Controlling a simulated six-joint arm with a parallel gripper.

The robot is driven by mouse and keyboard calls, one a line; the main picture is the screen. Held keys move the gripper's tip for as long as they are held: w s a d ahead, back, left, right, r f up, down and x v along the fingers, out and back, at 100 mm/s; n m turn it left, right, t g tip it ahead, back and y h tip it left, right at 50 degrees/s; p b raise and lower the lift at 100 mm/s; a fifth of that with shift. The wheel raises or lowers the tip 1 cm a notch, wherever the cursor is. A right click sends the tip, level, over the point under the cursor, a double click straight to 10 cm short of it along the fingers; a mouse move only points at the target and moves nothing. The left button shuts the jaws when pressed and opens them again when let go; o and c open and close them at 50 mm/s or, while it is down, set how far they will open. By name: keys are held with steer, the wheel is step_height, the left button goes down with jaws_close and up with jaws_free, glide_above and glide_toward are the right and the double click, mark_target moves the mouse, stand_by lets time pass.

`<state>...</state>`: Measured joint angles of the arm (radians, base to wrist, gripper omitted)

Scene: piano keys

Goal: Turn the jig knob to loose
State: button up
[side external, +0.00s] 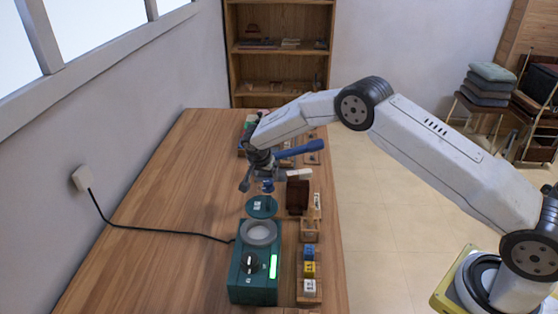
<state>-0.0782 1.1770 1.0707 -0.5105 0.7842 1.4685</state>
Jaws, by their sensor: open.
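My gripper (257,184) points down over the middle of the bench, with its fingers apart. A small blue piece (267,186) shows at the fingers, above a round teal disc (262,207) with a pale label; I cannot tell whether the fingers touch it. A dark brown block (297,196) with a pale piece (299,174) on top stands just right of the gripper. A black knob (250,263) with a white mark is on the front of a green box (255,290). Which part is the jig knob, and any loose marking, is too small to tell.
The green box has a grey ring (259,232) on top, a lit green strip (273,267) and a black cable (165,227) to the wall. Wooden holders with coloured blocks (309,269) line the right edge. A blue-handled tool (302,149) lies behind.

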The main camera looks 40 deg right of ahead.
steer(key=shift+v, duration=1.75)
steer(key=shift+r, duration=0.1)
step_height(320, 180, up, 4)
glide_above(269, 181)
steer(key=s+a, duration=0.2)
steer(key=a, duration=0.1)
steer(key=w+d+m+g+y, duration=0.1)
steer(key=d+m+y, duration=0.5)
steer(key=m+y, duration=0.25)
steer(key=shift+m, duration=0.25)
step_height(269, 181, down, 4)
steer(key=shift+w+d+f, duration=0.1)
steer(key=shift+w+f, duration=0.05)
steer(key=shift+f, duration=0.1)
steer(key=shift+x, duration=3.8)
